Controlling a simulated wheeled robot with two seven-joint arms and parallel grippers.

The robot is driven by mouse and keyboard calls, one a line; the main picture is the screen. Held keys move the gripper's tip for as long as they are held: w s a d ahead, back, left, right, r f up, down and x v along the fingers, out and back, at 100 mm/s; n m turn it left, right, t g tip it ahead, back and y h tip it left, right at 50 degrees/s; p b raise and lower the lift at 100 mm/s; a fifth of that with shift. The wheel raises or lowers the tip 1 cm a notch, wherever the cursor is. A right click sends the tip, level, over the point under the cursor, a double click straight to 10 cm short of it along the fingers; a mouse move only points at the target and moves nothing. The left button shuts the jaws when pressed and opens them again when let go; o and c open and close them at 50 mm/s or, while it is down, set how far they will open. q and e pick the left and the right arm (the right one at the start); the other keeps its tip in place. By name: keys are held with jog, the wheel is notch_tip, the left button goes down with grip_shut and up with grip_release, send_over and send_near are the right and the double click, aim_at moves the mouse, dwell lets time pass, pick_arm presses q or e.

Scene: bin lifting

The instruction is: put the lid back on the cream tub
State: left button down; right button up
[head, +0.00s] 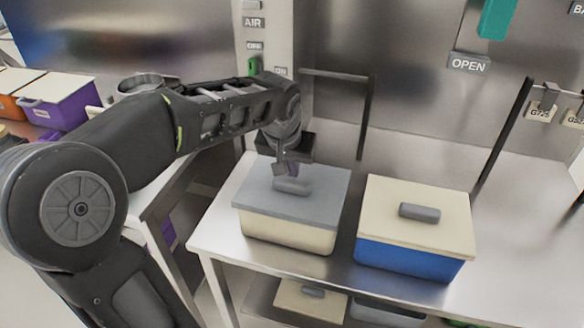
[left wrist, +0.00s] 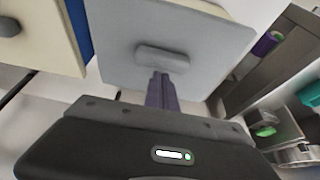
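The cream tub (head: 285,234) stands on the left part of the steel bench. The grey lid (head: 322,205) lies over its top, covering the opening; I cannot tell whether it is fully seated. The lid's grey bar handle (head: 292,187) faces up. My left gripper (head: 291,172) is right at the handle, on its far side. In the left wrist view its purple fingers (left wrist: 161,78) are together, with their tips at the edge of the handle (left wrist: 162,57) and not visibly around it. Whether they touch is unclear. My right gripper is out of view.
A blue tub (head: 408,260) with a cream lid (head: 440,228) stands close to the right. A dark rail frame (head: 367,110) rises behind the tubs. More lidded tubs sit on the lower shelf, and a purple tub (head: 65,105) stands at far left. The bench is clear further right.

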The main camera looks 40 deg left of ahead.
pick_arm(q)
notch_tip(320, 180, up, 6)
jog(key=p, duration=0.4)
dwell(0.4)
dwell(0.6)
